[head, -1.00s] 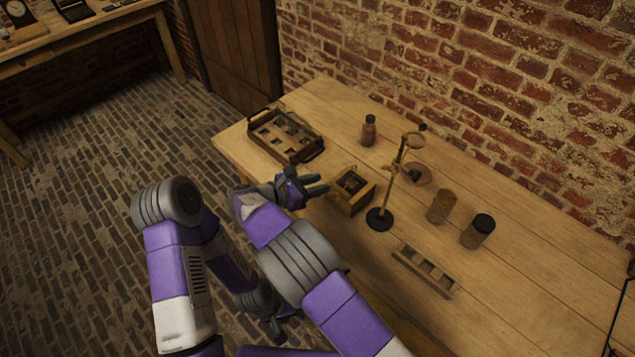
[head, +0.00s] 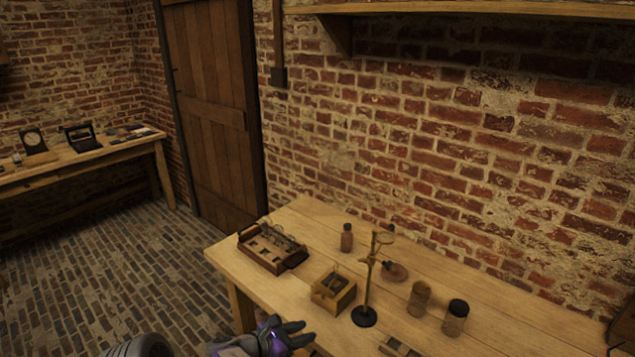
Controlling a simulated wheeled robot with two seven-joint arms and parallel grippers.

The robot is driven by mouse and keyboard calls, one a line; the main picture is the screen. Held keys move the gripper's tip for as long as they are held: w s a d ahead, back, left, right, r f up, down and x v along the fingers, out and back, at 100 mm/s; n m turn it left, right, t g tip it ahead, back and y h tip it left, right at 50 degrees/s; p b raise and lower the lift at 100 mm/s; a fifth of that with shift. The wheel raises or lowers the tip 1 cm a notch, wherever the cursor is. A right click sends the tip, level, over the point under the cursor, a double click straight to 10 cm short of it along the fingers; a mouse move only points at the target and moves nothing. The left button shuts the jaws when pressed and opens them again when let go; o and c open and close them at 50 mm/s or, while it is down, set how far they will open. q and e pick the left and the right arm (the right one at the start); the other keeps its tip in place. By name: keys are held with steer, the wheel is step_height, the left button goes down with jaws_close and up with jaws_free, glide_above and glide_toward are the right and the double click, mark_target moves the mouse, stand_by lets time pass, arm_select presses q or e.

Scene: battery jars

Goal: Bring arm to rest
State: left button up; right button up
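A rounded grey part of my arm shows at the bottom left.
The wooden table (head: 510,322) holds a tray with metal parts (head: 270,248), a brown bottle (head: 346,238), a stand with a ring (head: 367,290), two jars (head: 419,298) (head: 455,318) and a slotted rack (head: 399,347). A brick wall (head: 420,130) rises behind.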

steer(key=d+f+m+g+y, duration=0.1)
steer(key=d+f+g, duration=0.15)
steer(key=f, duration=0.35)
steer(key=d+f+m+g+y, duration=0.1)
steer(key=d+f+g, duration=0.1)
steer(key=d+f, duration=0.25)
steer(key=s+d+f+m+g+y, duration=0.4)
steer(key=s+d+f+m, duration=0.1)
steer(key=s+f, duration=0.6)
arm_select(q)
steer(key=shift+w, duration=0.65)
arm_select(e)
steer(key=s+d+f+m+y, duration=0.1)
steer(key=s+f+m+y, duration=0.1)
steer(key=s+m+y, duration=0.2)
steer(key=s+d+f+m+y, duration=0.1)
steer(key=s+m+y, duration=0.4)
steer(key=s+m, duration=0.5)
steer(key=f+m+t, duration=0.1)
steer(key=m, duration=0.6)
steer(key=shift+s, duration=0.4)
arm_select(q)
steer(key=shift+d, duration=0.1)
